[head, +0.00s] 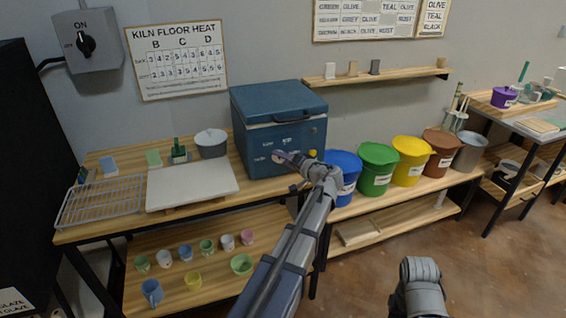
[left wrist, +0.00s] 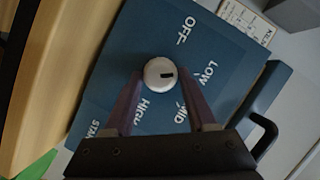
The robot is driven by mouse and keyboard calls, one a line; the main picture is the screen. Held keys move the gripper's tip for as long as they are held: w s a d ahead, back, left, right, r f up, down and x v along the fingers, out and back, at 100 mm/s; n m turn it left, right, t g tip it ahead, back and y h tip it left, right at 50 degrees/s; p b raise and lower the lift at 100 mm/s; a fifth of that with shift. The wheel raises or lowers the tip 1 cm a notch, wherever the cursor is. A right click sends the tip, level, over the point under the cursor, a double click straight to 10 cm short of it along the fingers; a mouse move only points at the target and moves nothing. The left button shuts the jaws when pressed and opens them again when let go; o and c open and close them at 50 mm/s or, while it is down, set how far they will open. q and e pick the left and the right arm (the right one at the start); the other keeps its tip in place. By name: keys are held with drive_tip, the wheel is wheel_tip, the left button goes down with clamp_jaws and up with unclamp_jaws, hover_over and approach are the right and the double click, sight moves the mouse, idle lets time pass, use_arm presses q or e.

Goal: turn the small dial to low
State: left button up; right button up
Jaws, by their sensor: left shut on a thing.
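The small dial (left wrist: 158,74) is a white round knob with a black mark, on the blue face of the kiln box (head: 254,110). In the left wrist view its mark points right, towards the word LOW; OFF, MID and HIGH also stand around it. My left gripper (left wrist: 156,78) has its two purple fingers on either side of the dial and is shut on it. In the head view the left gripper (head: 287,157) is at the front of the box and hides the dial. My right gripper is out of view; only part of that arm shows at the bottom.
A grey switch box (head: 95,50) marked ON hangs on the wall at upper left. A white slab (head: 192,185) lies left of the kiln on the wooden bench. Lidded buckets, blue (head: 343,165), green (head: 378,157) and yellow (head: 411,150), stand at its right.

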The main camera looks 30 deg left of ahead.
use_arm(q)
drive_tip(key=shift+m, duration=0.4)
drive_tip(key=o, duration=1.2)
drive_tip(key=p+v, duration=0.1)
drive_tip(key=v, duration=0.7)
drive_tip(key=shift+w+f, duration=0.1)
drive_tip(key=shift+f, duration=0.05)
drive_tip(key=s+d+f+m+g+h+p, duration=0.1)
drive_tip(key=s+d+f+g+h+p, duration=0.1)
drive_tip(key=s+d, duration=0.6)
drive_tip(key=s+d+f+m+g+h+p, duration=0.2)
drive_tip(key=s+d+h, duration=0.4)
drive_tip(key=s+d, duration=0.3)
drive_tip(key=s+d+f+m+g+h+p, duration=0.2)
drive_tip(key=s+d+f+h+p, duration=0.2)
drive_tip(key=s+d, duration=0.4)
drive_tip(key=shift+s+d+f+h, duration=0.1)
drive_tip(key=shift+d+f+h, duration=0.1)
drive_tip(key=shift+d, duration=0.55)
drive_tip(key=shift+s+d+f+h, duration=0.1)
drive_tip(key=shift+d+f+h, duration=0.15)
drive_tip(key=shift+d, duration=0.45)
drive_tip(key=shift+s+d+f+h, duration=0.1)
drive_tip(key=shift+d+f+h, duration=0.1)
drive_tip(key=shift+d, duration=0.55)
